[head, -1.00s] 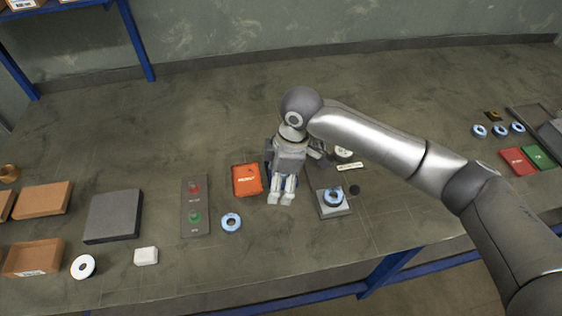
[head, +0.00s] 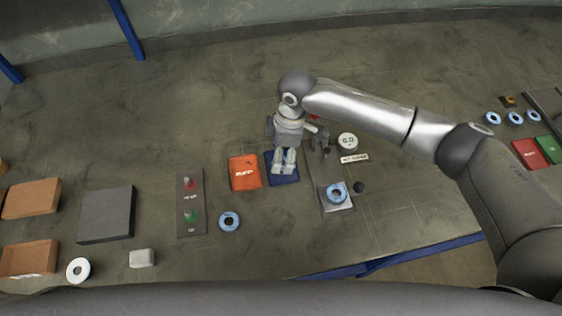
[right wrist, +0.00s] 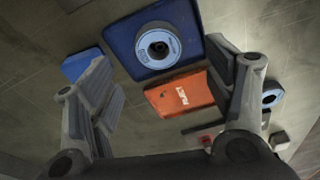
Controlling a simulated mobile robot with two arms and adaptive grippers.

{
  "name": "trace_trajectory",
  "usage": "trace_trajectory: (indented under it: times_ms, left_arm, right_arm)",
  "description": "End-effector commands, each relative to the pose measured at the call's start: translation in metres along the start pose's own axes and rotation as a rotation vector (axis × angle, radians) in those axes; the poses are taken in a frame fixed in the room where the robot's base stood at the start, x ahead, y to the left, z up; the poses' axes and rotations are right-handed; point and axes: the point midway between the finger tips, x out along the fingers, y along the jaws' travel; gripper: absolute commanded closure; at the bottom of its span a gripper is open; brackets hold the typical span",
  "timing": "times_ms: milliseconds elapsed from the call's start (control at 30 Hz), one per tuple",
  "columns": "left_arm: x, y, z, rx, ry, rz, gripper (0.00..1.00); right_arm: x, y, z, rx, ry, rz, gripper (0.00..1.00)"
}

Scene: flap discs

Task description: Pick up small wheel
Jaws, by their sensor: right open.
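Several ring-shaped blue discs are in view; which is the small wheel I cannot tell. One disc (right wrist: 158,46) with a pale ring and dark hub lies on a blue tray (right wrist: 190,14) in the right wrist view. My right gripper (right wrist: 160,62) is open and empty, its fingers on either side of this disc in the picture, apart from it. In the head view my right gripper (head: 284,167) hangs over the blue tray (head: 294,179) and hides the disc there. Another blue disc (head: 229,222) lies on the table. My left gripper is not in view.
An orange tray (head: 244,173) sits left of the blue tray. A grey stand (head: 333,207) carrying a blue disc (head: 336,188) is to the right. A button panel (head: 191,210), grey block (head: 107,214) and white disc (head: 77,270) lie left.

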Motion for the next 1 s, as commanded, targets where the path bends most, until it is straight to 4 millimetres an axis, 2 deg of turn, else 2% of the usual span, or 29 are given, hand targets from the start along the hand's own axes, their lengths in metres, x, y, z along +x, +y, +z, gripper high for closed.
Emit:
trace_trajectory:
  times_ms: [133,300,633,1000]
  left_arm:
    - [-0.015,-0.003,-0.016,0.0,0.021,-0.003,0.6]
    - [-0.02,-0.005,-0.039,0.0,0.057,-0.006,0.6]
    - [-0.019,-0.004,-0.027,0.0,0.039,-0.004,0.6]
    - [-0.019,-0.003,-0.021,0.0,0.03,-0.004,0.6]
  right_arm:
    - [0.018,0.0,0.004,0.002,-0.003,-0.003,0.25]
    - [0.04,0.0,0.004,0.001,-0.002,-0.003,0.25]
    - [0.046,0.0,0.004,0.0,-0.001,-0.001,0.27]
    - [0.045,0.0,0.004,0.001,-0.001,-0.001,0.74]
